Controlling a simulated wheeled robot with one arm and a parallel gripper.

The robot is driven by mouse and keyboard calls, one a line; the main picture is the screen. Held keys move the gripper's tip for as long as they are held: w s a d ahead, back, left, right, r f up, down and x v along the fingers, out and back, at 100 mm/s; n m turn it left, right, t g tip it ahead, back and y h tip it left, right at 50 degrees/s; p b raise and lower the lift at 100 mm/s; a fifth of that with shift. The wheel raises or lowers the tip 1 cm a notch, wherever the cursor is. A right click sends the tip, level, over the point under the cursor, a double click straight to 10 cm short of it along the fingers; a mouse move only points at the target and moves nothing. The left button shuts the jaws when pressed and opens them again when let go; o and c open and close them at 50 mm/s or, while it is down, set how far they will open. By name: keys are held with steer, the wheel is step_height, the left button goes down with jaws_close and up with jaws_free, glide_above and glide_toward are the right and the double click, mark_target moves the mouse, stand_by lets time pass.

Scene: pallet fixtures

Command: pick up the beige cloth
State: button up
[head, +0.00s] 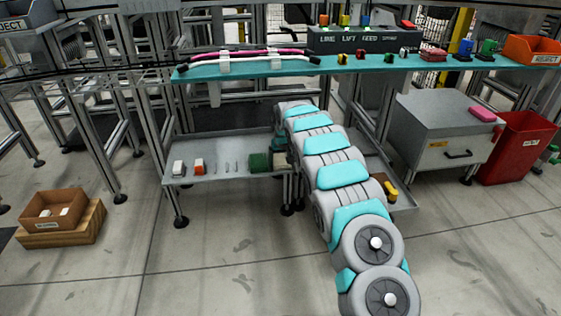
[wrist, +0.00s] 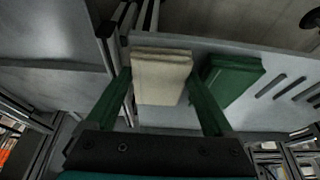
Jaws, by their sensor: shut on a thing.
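The beige cloth (wrist: 161,80) is a folded, flat-sided block between the two green fingers of my gripper (wrist: 162,95) in the wrist view. The fingers are shut on its left and right sides. In the head view a small pale part of the cloth (head: 280,161) shows beside my arm, at the lower shelf. My gripper is mostly hidden behind my arm there. I cannot tell whether the cloth touches the shelf.
A green block (wrist: 232,78) lies close to the right of the cloth; it also shows on the grey lower shelf (head: 215,174). The teal upper shelf (head: 250,69) overhangs.

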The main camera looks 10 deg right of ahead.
mark_target(280, 159)
steer(key=c, duration=0.4)
steer(key=shift+r+p, duration=0.4)
steer(key=shift+r, duration=1.3)
steer(key=shift+s+r, duration=0.1)
steer(key=shift+s, duration=0.05)
steer(key=s, duration=0.5)
steer(key=s+r+p, duration=0.1)
steer(key=s, duration=0.9)
steer(key=shift+s+d+r, duration=0.2)
steer(key=shift+s+d, duration=0.15)
steer(key=shift+d, duration=0.05)
